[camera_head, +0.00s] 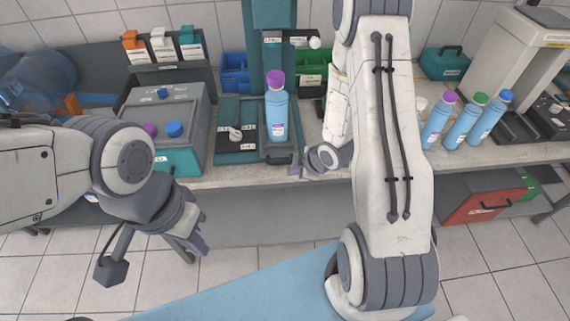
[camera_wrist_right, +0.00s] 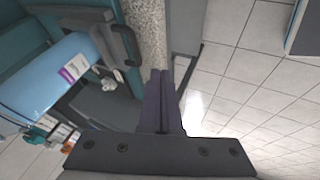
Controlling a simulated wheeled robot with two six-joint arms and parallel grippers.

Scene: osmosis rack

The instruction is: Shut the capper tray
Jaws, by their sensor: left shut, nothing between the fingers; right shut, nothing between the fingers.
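The capper (camera_head: 262,50) is a teal column on a dark teal base at the middle of the bench. Its tray (camera_head: 283,151) lies at the front right of that base, with a dark handle at the bench's front edge. A blue bottle (camera_head: 277,115) with a purple cap stands upright on the tray. The right wrist view shows the tray handle (camera_wrist_right: 126,46) and the bottle (camera_wrist_right: 45,85) tilted by the camera angle. My right gripper (camera_head: 294,171) is shut and empty, just in front of the handle, apparently apart from it. My left gripper (camera_head: 204,248) is shut and empty, low before the bench.
A grey and teal box (camera_head: 175,110) with purple and blue caps stands left of the capper. Several capped blue bottles (camera_head: 462,122) stand at the right. Blue (camera_head: 235,75) and green bins are behind.

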